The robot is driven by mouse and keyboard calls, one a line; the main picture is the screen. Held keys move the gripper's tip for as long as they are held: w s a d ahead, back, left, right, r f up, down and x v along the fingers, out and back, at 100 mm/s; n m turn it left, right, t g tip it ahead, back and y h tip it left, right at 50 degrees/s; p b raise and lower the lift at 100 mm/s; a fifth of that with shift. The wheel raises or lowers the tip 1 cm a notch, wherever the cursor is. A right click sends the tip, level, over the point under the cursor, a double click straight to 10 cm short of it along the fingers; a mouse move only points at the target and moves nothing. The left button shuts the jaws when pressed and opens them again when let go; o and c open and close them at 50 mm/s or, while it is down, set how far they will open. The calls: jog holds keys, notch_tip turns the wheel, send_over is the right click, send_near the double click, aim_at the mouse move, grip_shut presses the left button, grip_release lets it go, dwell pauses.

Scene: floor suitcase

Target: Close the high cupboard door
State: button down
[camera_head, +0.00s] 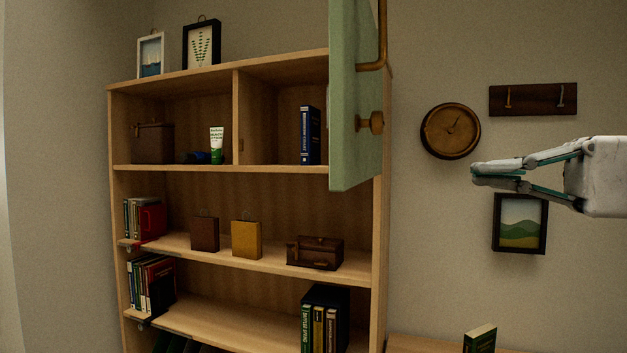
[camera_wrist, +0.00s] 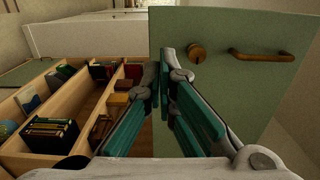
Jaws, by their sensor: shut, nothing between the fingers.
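The high cupboard door (camera_head: 350,120) is a pale green panel standing open, swung out from the upper right of the wooden bookcase. Its face with a round brass knob (camera_head: 371,123) and a brass bar handle (camera_head: 382,40) points right; its top is cut off in the head view. My gripper (camera_head: 476,172) is to the right of the door in that picture, fingers pointing left, shut and empty. In the wrist view my fingertips (camera_wrist: 166,75) overlap the left part of the door (camera_wrist: 235,95), left of the knob (camera_wrist: 196,53) and handle (camera_wrist: 262,55). I cannot tell whether they touch it.
The wooden bookcase (camera_head: 378,250) holds books, boxes and a tube. The upper right compartment holds a blue book (camera_head: 310,135). A round clock (camera_head: 451,131), a hook rack (camera_head: 533,99) and a landscape picture (camera_head: 519,224) hang on the wall behind my gripper.

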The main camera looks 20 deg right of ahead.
aim_at(352, 172)
jog(key=p+x, duration=0.3)
jog(key=x, duration=0.9)
jog(key=shift+a+r, duration=0.1)
jog(key=shift+a, duration=0.1)
jog(key=shift+p+x, duration=0.3)
jog(key=shift+x, duration=0.5)
jog(key=shift+w, duration=0.2)
